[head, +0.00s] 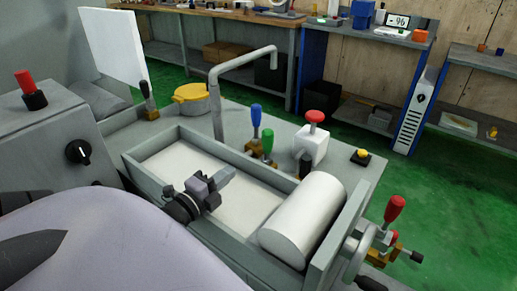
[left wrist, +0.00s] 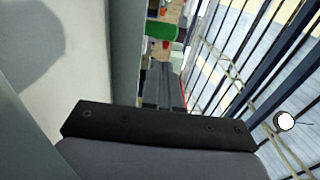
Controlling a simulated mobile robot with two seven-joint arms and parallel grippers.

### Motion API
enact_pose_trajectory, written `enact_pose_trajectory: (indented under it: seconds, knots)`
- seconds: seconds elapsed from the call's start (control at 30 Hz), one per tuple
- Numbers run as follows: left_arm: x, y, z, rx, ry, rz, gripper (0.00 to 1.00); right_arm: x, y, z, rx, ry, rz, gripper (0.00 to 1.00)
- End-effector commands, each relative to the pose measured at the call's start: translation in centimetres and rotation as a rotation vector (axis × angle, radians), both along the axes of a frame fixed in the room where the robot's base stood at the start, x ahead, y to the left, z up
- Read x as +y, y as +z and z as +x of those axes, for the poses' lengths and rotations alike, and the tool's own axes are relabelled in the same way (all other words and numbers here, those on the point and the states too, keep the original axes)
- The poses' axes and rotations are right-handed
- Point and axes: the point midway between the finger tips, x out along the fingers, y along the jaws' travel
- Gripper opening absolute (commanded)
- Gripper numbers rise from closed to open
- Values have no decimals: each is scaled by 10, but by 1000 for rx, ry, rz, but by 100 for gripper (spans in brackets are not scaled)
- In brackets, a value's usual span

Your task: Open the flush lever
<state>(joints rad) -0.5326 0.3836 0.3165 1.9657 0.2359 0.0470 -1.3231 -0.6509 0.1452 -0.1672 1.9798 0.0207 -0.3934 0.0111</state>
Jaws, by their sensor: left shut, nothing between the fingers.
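No lever in the head view carries a readable label, so I cannot tell which is the flush lever. A blue-handled lever (head: 256,116) and a green-handled lever (head: 267,142) stand upright on brass valves behind the trough. A red-handled lever (head: 394,208) is on a brass fitting at the right end. A black-handled lever (head: 147,93) is on a brass valve at the far left. My left gripper (head: 228,175) is shut and empty above the trough, in front of and left of the green lever, apart from it. My right gripper is not in view.
The grey trough (head: 170,131) holds a white cylinder (head: 303,217) at its right end. A bent grey pipe (head: 216,105) rises behind it. A white box with a red knob (head: 315,117) and a yellow button (head: 362,154) stand behind right. Green floor and workbenches lie beyond.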

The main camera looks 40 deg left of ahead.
Motion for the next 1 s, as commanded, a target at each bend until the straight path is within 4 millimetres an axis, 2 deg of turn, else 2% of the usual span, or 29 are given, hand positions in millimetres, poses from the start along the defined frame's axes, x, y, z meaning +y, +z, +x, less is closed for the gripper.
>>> enact_pose_trajectory:
  seconds: [0.7, 1.0]
  knots:
    - [11, 1, 100, -3, 0, 0, 0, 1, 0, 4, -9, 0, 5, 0]
    - [14, 0, 128, -1, -1, 0, 0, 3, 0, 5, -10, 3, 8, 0]
